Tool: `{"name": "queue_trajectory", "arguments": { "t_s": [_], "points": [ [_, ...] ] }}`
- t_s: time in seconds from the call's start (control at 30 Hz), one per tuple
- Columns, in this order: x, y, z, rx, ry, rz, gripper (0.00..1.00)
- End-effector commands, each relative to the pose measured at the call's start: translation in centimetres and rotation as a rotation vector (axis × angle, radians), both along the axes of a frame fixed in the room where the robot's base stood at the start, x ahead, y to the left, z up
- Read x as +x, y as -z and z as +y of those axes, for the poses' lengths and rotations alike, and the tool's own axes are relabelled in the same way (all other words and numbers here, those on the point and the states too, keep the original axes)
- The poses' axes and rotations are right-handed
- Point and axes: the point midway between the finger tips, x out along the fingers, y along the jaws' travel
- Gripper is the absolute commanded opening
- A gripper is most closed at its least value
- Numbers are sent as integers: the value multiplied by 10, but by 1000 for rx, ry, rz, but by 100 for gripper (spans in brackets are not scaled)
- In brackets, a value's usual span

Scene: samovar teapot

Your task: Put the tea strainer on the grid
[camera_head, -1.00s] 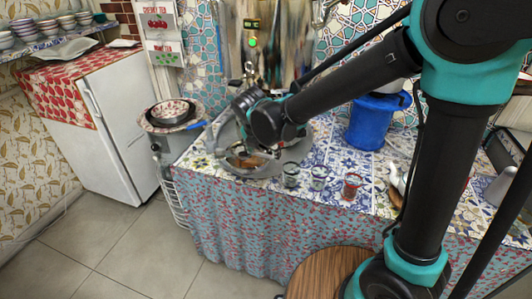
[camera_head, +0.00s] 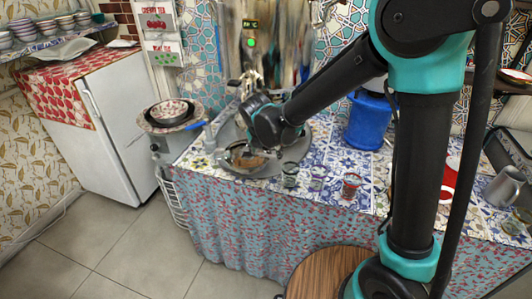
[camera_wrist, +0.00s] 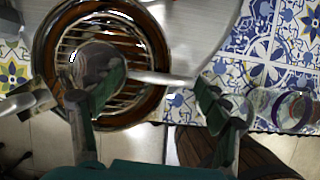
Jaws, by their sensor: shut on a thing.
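The tea strainer (camera_wrist: 95,62) is a small metal bowl with a light handle running right, between my fingers. My gripper (camera_wrist: 158,82) is shut on the strainer, with dark green fingers on both sides of the handle in the wrist view. The grid (camera_wrist: 133,48) is a set of parallel metal wires inside a round brown bowl with a shiny rim. The strainer's bowl overlaps the grid in this view; I cannot tell whether it touches the wires. In the head view, my gripper (camera_head: 252,149) is over the grey tray, and the strainer is too small to make out.
The round grey tray (camera_head: 292,153) lies at the left of the tiled table. Small glasses (camera_head: 290,176) and a red-filled glass (camera_head: 350,186) stand right of it. A samovar tap (camera_head: 249,75) is behind.

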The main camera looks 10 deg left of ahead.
Motion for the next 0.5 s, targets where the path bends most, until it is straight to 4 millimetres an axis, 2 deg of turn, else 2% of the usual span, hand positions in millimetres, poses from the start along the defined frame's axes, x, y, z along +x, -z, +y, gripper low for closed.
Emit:
{"name": "queue_trajectory", "arguments": {
  "t_s": [0.03, 0.2, 0.5],
  "points": [
    [0, 1, 0, 0, 0, 0, 77],
    [0, 1, 0, 0, 0, 0, 97],
    [0, 0, 0, 0, 0, 0, 97]
  ]
}}
